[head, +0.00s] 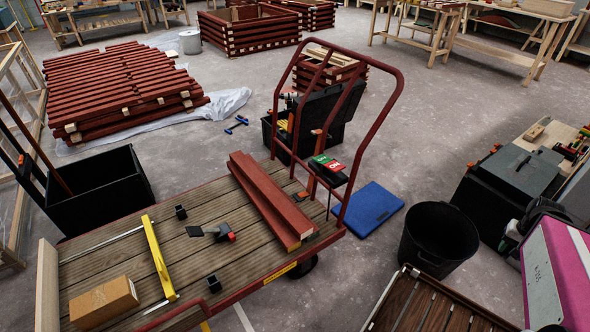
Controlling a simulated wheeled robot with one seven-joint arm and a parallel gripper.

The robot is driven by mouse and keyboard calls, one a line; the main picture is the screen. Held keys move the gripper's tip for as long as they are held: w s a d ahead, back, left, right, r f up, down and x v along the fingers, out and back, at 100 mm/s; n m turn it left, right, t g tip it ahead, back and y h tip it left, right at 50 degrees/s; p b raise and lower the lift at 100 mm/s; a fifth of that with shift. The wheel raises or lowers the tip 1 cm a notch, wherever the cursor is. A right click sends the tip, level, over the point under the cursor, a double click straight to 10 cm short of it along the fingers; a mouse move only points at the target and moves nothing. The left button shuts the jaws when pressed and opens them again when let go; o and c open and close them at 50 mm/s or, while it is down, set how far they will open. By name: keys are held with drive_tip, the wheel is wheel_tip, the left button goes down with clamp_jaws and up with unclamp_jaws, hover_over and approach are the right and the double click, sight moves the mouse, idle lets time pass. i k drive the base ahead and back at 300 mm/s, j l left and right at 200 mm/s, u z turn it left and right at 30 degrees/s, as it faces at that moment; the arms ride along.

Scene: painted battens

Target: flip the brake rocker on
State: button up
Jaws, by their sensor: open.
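The brake rocker (328,164) sits on a small dark box fixed to the red tube handle of the flatbed cart (120,262), at the cart's right end. Its face has a green part at the upper left and a red part with white lettering at the lower right. The lettering looks like "ON". I cannot tell which side of the rocker is pressed in. My gripper does not show in the head view, so its place relative to the rocker is hidden.
The red handle frame (394,120) rises around the rocker. Red battens (268,200) lie on the deck just left of it. A black toolbox (318,122) stands behind, a blue case (367,208) and black bucket (437,240) to the right. Grey floor is free farther back.

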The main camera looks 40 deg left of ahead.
sight(334, 166)
drive_tip(key=u, duration=1.85)
